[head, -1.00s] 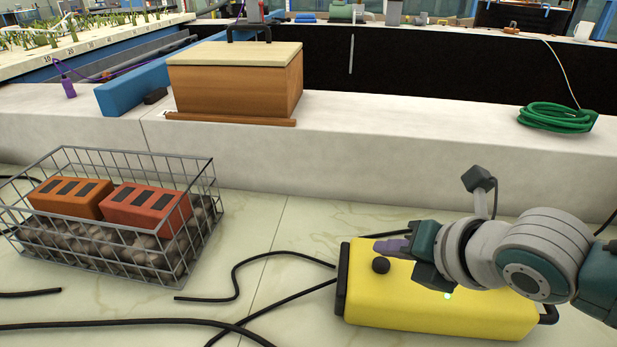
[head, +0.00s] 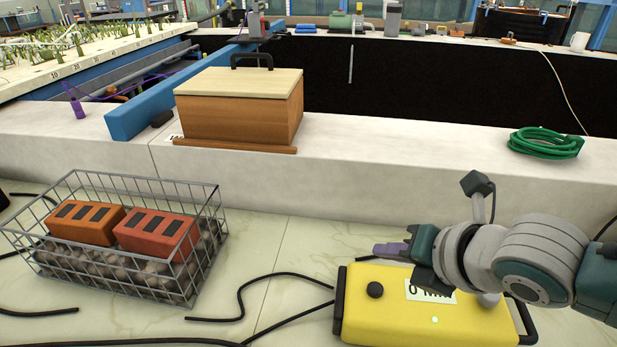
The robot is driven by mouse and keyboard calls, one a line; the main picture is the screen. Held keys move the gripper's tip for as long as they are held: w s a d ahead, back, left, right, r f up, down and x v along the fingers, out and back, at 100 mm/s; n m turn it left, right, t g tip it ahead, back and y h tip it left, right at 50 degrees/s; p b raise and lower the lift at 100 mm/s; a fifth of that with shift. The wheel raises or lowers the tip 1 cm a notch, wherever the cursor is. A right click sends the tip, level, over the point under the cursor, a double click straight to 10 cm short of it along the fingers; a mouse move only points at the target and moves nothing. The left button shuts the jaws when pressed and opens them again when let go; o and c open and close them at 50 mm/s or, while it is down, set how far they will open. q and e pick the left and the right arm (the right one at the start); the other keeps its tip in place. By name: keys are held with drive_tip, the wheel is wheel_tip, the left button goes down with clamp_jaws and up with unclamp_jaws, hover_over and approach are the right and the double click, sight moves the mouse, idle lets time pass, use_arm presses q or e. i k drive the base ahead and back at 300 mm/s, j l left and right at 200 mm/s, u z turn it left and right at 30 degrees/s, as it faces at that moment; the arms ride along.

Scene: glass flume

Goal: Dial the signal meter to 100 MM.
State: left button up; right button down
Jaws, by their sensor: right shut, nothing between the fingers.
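The signal meter is a yellow box (head: 400,328) with black end handles, lying on the floor at the lower right. A black knob (head: 375,290) stands on its top near the left end. A white label (head: 415,290) beside the knob shows a 0 and part of "MM"; my arm covers the rest. A small green light (head: 435,320) glows on its top. My right gripper (head: 383,249) reaches in from the right above the box's far edge, pointing left, shut and empty, apart from the knob. My left gripper is out of view.
A wire basket (head: 120,240) with orange bricks and stones stands at left. Black cables (head: 245,290) cross the floor. Behind runs a pale ledge (head: 400,165) with a wooden box (head: 240,115) and a coiled green hose (head: 545,142).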

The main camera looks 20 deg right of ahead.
sight(490, 300)
drive_tip(key=z, duration=1.45)
